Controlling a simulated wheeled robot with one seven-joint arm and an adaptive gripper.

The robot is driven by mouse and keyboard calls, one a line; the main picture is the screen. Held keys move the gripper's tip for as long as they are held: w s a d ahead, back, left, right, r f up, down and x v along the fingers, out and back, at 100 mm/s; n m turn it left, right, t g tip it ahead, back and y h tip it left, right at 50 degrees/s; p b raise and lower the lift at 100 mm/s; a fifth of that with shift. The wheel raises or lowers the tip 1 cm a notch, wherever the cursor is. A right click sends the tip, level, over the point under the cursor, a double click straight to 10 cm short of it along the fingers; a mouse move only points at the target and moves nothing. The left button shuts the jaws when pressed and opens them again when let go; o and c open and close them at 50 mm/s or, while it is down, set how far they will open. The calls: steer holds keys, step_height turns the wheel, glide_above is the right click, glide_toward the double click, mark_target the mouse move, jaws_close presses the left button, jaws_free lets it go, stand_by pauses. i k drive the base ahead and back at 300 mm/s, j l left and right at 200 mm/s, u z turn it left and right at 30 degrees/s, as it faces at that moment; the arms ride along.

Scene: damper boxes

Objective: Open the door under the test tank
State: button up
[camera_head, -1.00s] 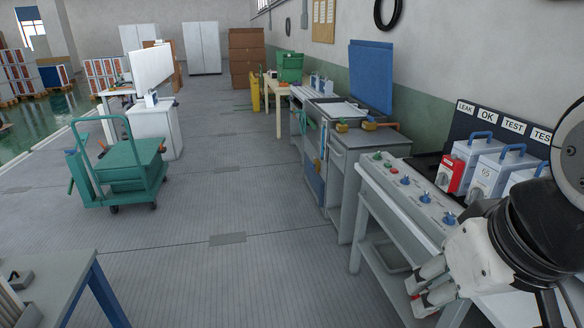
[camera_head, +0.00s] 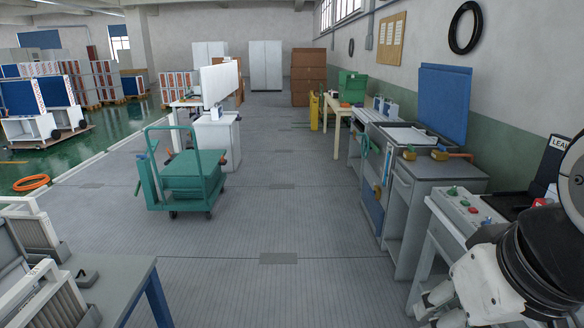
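The test tank appears to be the grey open-topped unit (camera_head: 378,150) along the right wall, with a raised blue lid (camera_head: 444,104) behind it. Below it are a blue panel (camera_head: 372,208) on the side facing the aisle and a grey cabinet front (camera_head: 402,200) nearer me. I cannot tell for sure which is the door; none looks clearly swung open. My gripper (camera_head: 428,308) is at the lower right, well short of the tank and apart from it. It seems to hold nothing; its finger gap is unclear.
A control bench (camera_head: 461,211) stands at the right, close to my arm. A green trolley (camera_head: 190,178) stands left of the aisle. A blue-legged table (camera_head: 115,272) is at the lower left. The grey floor (camera_head: 290,225) between them is clear.

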mark_target(377, 213)
steer(key=i+j, duration=0.1)
steer(key=i, duration=3.6)
steer(key=i+z, duration=0.2)
steer(key=i, duration=0.3)
